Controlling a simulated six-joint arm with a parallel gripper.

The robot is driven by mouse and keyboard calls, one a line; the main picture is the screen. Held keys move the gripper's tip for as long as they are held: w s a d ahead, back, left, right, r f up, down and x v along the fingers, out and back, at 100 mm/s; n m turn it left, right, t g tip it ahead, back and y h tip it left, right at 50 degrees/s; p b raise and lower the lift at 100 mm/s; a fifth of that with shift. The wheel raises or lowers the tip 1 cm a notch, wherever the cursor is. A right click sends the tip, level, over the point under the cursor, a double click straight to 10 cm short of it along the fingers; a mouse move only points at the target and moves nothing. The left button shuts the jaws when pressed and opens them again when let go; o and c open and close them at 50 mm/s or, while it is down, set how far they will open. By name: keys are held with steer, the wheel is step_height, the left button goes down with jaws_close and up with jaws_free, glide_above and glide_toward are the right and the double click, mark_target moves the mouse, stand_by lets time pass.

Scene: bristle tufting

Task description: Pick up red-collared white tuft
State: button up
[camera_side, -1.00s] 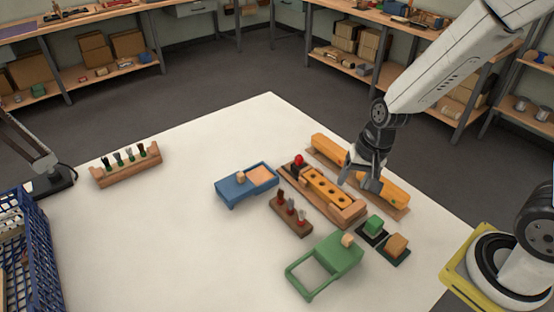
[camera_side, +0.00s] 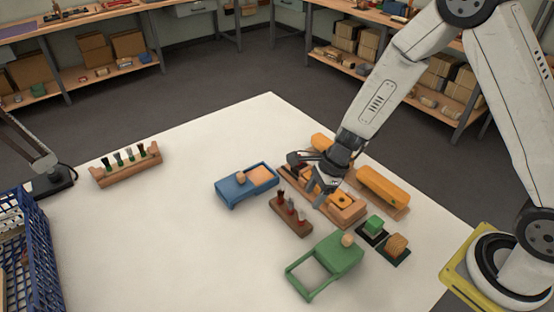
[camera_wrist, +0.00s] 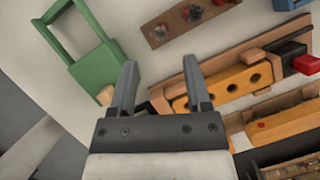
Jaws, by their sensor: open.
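A small brown rack (camera_side: 277,219) stands near the table's middle and holds a few upright tufts with red collars (camera_side: 290,207). One or two look pale, but which is white is hard to tell. The wrist view shows this rack (camera_wrist: 174,27) at the top, with red-collared tufts (camera_wrist: 193,13) seen from above. My gripper (camera_side: 306,184) is open and empty. It hovers over the wooden fixture with the yellow holed bar, to the upper right of the rack. Its two fingers (camera_wrist: 160,78) show apart in the wrist view, away from the tufts.
The wooden fixture (camera_side: 347,217) with a yellow holed bar (camera_wrist: 230,86) lies under my gripper. A yellow brush body (camera_side: 382,186) lies behind it. A blue holder (camera_side: 231,195), a green frame (camera_side: 327,262) and small blocks surround the rack. Another rack (camera_side: 129,172) with green-collared tufts stands far left.

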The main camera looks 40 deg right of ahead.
mark_target(303, 211)
steer(key=shift+x, duration=1.2)
steer(key=shift+f, duration=0.1)
steer(key=shift+x, duration=2.5)
jaws_close()
